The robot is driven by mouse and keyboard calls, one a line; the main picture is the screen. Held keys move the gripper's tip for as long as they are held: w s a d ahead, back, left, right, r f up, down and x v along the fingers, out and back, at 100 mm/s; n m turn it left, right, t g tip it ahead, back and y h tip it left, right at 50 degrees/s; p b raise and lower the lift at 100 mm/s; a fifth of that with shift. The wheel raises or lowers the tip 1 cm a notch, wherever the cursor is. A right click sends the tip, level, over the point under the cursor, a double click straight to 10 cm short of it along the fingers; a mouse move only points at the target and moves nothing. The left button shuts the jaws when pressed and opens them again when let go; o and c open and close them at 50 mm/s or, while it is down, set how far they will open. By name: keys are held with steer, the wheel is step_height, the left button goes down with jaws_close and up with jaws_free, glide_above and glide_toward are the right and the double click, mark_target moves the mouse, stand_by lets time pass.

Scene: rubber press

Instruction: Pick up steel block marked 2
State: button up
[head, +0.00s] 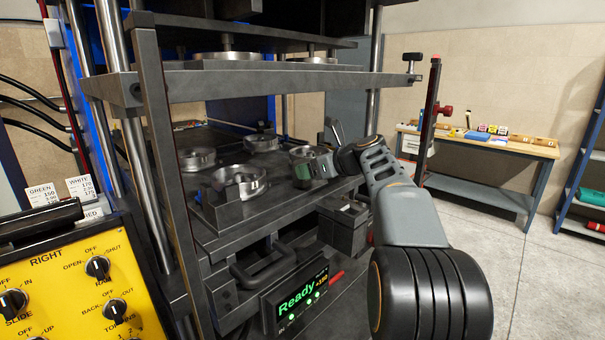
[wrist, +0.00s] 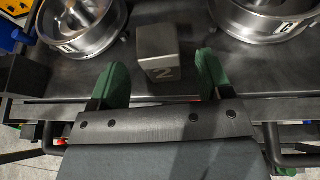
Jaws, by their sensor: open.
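The steel block marked 2 (wrist: 157,45) stands on the dark press plate in the wrist view, its number facing my gripper. My gripper (wrist: 162,64) is open, with one green finger on each side of the block. There is a gap between each finger and the block. The fingertips reach about the block's near part, and I cannot tell their exact height over the plate. In the head view my gripper (head: 302,171) is over the front right of the press plate. I cannot make out the block there.
Round steel moulds flank the block: one at left (wrist: 80,25) and one marked C at right (wrist: 262,24). More moulds (head: 238,181) sit on the press plate (head: 290,199). The upper press frame (head: 270,80) is overhead. A workbench (head: 500,145) stands at right.

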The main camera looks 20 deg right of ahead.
steer(key=shift+p+x, duration=0.3)
steer(key=shift+x, duration=1.75)
steer(key=shift+f, duration=0.1)
jaws_close()
steer(key=shift+r, duration=0.25)
